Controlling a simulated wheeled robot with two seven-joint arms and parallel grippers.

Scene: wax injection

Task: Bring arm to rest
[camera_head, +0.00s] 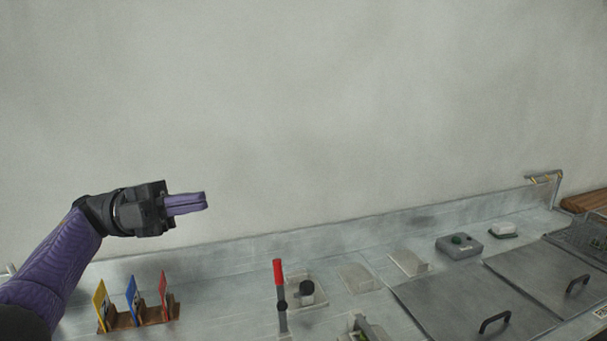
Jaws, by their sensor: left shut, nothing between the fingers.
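My left gripper (188,204) is raised above the left part of the metal counter (235,287), in front of the wall. Its purple fingers are together, point to the right and hold nothing. My left arm comes in from the lower left, with a purple sleeve and a black wrist. My right arm and gripper do not show.
Below my left gripper, a brown rack (141,319) holds yellow, blue and red plates. A red-handled tool (279,280) stands upright near the counter's middle. Grey lids (462,308) with black handles lie at right.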

